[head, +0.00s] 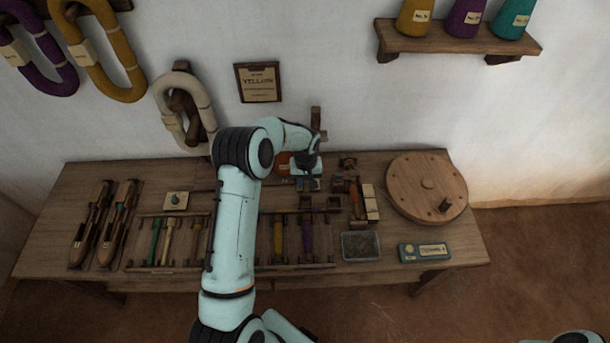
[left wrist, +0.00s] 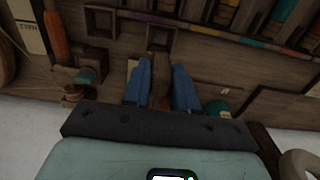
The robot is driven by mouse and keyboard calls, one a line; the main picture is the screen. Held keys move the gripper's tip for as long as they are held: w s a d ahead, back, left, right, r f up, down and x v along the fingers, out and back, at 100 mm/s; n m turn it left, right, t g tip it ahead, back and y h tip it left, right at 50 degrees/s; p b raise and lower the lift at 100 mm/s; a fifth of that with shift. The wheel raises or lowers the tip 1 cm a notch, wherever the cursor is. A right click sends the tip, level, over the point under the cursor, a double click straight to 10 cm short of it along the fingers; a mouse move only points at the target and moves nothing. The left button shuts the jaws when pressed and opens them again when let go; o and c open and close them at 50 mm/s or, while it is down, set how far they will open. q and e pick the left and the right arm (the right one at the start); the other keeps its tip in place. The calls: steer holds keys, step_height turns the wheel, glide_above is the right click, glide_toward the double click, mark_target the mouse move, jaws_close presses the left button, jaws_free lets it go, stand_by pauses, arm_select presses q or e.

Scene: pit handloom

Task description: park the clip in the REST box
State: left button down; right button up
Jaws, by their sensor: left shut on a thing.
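My left gripper (head: 309,184) is over the back middle of the table. In the left wrist view its blue fingers (left wrist: 162,88) are shut on a small brown wooden piece (left wrist: 160,66), which I take to be the clip. Its lower end is hard to make out. A small square open box (left wrist: 158,36) lies just beyond the fingertips, and a second one (left wrist: 100,22) is beside it. In the head view these are two dark boxes, left (head: 305,202) and right (head: 333,202). I cannot read which is the REST box. My right gripper is out of view.
An orange-handled tool (head: 354,196) and cream blocks (head: 369,202) stand right of the boxes. A rack of coloured bobbins (head: 278,236) is in front, partly behind my left arm. A round wooden wheel (head: 427,184) fills the right. The wall is close behind.

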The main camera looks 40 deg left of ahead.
mark_target(305, 190)
arm_select(q)
steer(key=shift+f, duration=1.05)
step_height(305, 190, down, 3)
steer(key=shift+r+b, duration=0.2)
steer(key=shift+b, duration=0.35)
steer(key=shift+f+b, duration=0.85)
steer(key=shift+f, duration=1.25)
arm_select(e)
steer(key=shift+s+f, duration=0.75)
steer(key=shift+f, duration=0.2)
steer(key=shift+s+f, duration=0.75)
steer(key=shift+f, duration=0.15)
arm_select(q)
steer(key=shift+c, duration=2.4)
jaws_free()
steer(key=shift+r, duration=0.1)
steer(key=shift+r+p, duration=1.15)
steer(key=shift+r, duration=2.8)
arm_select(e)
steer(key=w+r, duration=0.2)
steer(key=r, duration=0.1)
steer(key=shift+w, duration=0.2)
